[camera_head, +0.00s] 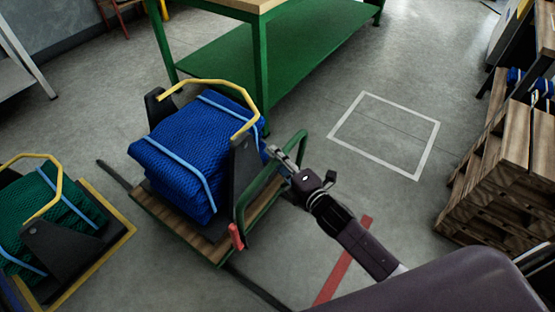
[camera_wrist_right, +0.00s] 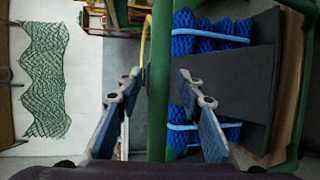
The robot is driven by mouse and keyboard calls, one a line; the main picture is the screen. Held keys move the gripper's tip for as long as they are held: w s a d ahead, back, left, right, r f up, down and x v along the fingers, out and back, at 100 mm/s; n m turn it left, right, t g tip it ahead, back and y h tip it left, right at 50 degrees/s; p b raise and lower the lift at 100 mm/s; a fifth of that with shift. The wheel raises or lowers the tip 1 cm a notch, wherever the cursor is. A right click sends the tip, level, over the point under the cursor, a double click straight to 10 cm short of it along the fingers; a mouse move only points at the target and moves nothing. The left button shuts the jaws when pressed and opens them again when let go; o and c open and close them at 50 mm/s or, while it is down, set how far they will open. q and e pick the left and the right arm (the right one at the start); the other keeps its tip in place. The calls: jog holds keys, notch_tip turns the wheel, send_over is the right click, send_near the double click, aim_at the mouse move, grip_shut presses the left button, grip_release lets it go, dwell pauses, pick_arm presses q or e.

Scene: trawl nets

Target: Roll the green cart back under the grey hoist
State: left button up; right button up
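The green cart (camera_head: 178,222) stands on the floor left of centre, with a wooden deck and a blue net bundle (camera_head: 185,160) strapped in light blue between dark end plates. Its green push handle (camera_head: 240,205) rises on the right side and crosses the right wrist view as an upright bar (camera_wrist_right: 160,60). My right gripper (camera_head: 272,152) is at this handle. Its two fingers (camera_wrist_right: 160,82) are spread on either side of the bar, with gaps visible at both sides. My left gripper is out of view. I cannot make out a grey hoist.
A yellow-edged cart (camera_head: 118,240) with a green net stands at the left. A green workbench (camera_head: 225,62) is behind the cart. Wooden pallets (camera_head: 485,185) are stacked at right. A white square (camera_head: 384,135) marks clear floor, and a red stripe (camera_head: 343,262) lies nearer.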

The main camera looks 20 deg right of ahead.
jog(key=shift+w, duration=0.1)
grip_shut()
jog(key=shift+w, duration=0.1)
dwell(0.4)
